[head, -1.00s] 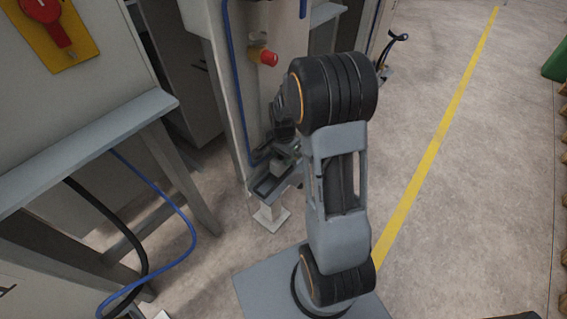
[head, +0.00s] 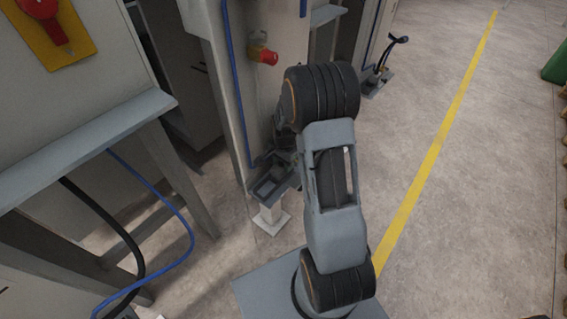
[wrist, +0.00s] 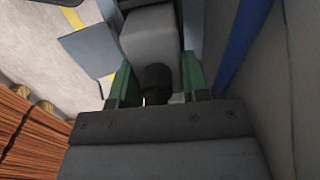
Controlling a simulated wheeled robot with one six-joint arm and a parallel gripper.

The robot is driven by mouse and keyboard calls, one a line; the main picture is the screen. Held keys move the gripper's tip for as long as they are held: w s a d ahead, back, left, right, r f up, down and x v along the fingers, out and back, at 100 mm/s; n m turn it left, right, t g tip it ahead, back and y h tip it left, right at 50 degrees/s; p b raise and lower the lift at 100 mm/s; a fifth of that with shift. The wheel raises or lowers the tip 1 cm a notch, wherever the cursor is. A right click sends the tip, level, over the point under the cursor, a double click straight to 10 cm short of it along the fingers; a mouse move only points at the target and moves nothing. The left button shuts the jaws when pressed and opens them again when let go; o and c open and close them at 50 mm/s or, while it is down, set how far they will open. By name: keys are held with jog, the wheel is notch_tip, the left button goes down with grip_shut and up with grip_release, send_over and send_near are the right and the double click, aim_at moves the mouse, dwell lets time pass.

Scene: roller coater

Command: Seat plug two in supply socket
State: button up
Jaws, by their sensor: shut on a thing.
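In the wrist view my gripper (wrist: 157,84) has its green fingers closed on a short black cylindrical piece (wrist: 157,80), which looks like the plug. No number shows on it, and its far end is hidden. In the head view my arm covers most of the gripper, near the side of a pale cabinet (head: 205,60). A red round fitting (head: 266,56) on a yellowish base sticks out of that cabinet, above and left of my wrist. It may be the supply socket, but I cannot tell. No contact between the held piece and a socket shows.
A grey tray (head: 266,190) on a white post stands low beside the cabinet, just left of my arm. A blue cable (head: 238,90) runs down the cabinet. A bench frame (head: 90,150) with hanging cables fills the left. Open floor (head: 480,200) lies right.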

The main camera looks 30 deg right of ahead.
jog(key=shift+f, duration=0.15)
jog(key=o, duration=1.2)
notch_tip(320, 180, up, 12)
jog(key=p, duration=0.2)
jog(key=shift+d+r+p, duration=0.1)
jog(key=shift+r+p, duration=0.15)
jog(key=shift+p, duration=0.1)
